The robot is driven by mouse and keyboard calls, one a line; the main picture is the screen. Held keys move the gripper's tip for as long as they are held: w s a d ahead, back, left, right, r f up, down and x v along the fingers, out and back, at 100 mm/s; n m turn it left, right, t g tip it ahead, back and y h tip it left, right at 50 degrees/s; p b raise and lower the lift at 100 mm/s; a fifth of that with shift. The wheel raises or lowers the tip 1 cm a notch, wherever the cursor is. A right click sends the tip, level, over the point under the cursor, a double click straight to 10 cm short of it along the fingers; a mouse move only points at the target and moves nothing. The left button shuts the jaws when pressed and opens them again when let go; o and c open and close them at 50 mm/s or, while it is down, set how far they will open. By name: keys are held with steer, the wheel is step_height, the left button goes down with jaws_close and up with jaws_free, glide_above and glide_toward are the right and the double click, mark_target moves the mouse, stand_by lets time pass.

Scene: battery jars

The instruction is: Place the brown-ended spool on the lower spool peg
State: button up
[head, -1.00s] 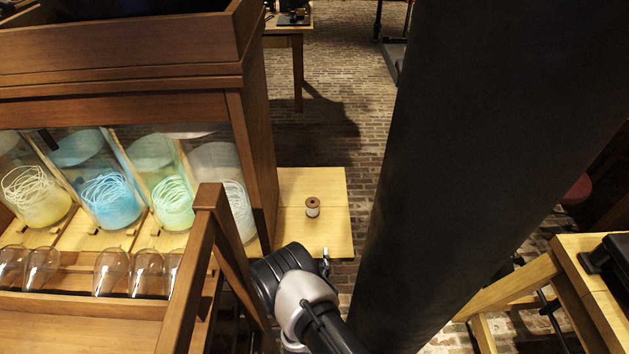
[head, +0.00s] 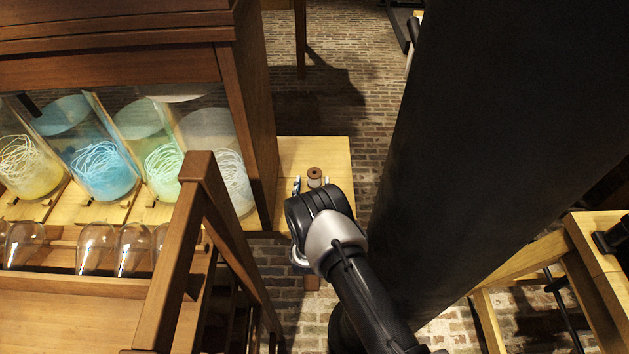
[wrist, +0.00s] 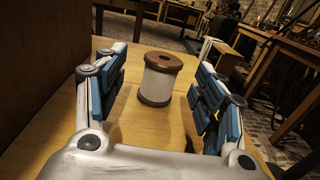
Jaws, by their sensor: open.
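The brown-ended spool (head: 315,174) stands upright on a pale wooden shelf (head: 318,150) beside the cabinet. It has brown discs at both ends and a pale grey-white middle. In the wrist view the spool (wrist: 159,79) stands ahead of my gripper (wrist: 158,98), roughly midway between its fingers. My gripper is open and empty, with blue-padded fingers on either side, and the spool looks clear of both pads. In the head view my gripper (head: 313,184) is at the shelf's near side, and my wrist hides part of it. I cannot make out the lower spool peg in either current view.
A tall wooden cabinet (head: 250,100) stands directly left of the shelf, holding glass jars with coloured coils. A wooden rail (head: 180,250) rises left of my arm, with glass domes (head: 95,248) behind it. Brick floor lies behind and right of the shelf.

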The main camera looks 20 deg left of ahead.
mark_target(314, 181)
steer(key=w, duration=0.1)
steer(key=w+b, duration=0.1)
steer(key=w, duration=0.1)
steer(key=w+b, duration=0.1)
steer(key=shift+w+a+f, duration=0.2)
steer(key=shift+w+f, duration=0.05)
steer(key=shift+f, duration=0.1)
steer(key=shift+w+a+r, duration=0.1)
steer(key=shift+w+a, duration=0.05)
steer(key=shift+w, duration=0.25)
steer(key=shift+c, duration=0.6)
steer(key=c, duration=1)
